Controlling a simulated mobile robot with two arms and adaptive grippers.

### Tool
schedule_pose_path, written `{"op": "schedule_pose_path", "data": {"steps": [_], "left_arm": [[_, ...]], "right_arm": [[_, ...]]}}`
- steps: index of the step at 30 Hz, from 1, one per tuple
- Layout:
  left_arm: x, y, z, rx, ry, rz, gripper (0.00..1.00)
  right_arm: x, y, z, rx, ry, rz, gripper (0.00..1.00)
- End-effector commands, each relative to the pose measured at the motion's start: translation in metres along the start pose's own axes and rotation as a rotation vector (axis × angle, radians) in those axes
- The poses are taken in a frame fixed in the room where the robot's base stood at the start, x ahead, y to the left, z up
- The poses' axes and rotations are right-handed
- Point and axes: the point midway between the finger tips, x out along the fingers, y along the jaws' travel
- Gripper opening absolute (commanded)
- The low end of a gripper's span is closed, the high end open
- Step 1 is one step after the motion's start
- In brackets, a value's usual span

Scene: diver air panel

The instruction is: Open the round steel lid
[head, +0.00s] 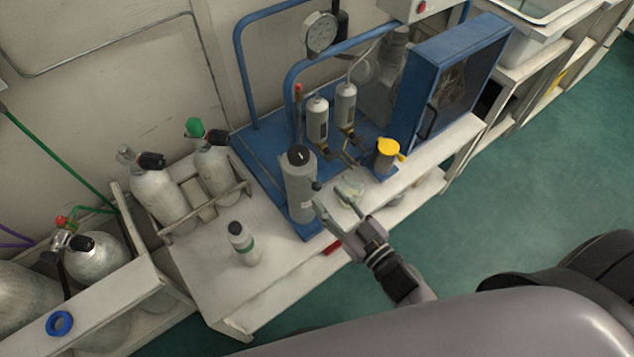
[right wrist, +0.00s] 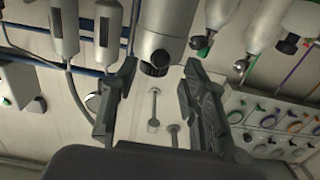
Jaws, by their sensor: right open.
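My right gripper (head: 333,200) is open and empty over the front of the bench, just right of an upright grey cylinder (head: 301,190) with a dark knob on top. A small round pale, shiny piece (head: 350,186) lies beside the fingers, partly hidden by them; I cannot tell for sure whether it is the round steel lid. In the right wrist view, the open fingers (right wrist: 152,100) frame the grey cylinder (right wrist: 163,28), upside down, with its black knob between and beyond them. The fingers do not visibly grip anything. My left gripper is out of view.
A bottle (head: 243,243) stands on the bench at left, near two racked tanks (head: 160,195). A yellow-capped pot (head: 387,153), two slim canisters (head: 318,120) and a blue cabinet (head: 450,85) stand to the right. Green floor (head: 520,190) is free in front.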

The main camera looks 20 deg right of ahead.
Motion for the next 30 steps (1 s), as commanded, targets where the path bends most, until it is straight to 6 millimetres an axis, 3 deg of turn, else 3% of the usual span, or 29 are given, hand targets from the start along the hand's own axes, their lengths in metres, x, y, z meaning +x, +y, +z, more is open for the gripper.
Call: {"op": "schedule_pose_path", "data": {"steps": [3,10,21,30], "left_arm": [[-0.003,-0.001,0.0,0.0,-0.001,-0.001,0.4],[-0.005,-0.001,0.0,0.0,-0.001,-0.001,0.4],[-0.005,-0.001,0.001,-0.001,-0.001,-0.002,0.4],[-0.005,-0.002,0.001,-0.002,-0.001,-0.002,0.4]], "right_arm": [[0.024,0.0,-0.002,0.0,0.003,-0.001,0.41],[0.05,0.0,0.0,0.0,0.001,0.0,0.41],[0.055,0.0,0.001,0.001,-0.001,0.0,0.41],[0.055,0.0,0.001,0.001,-0.001,0.0,0.21]]}}
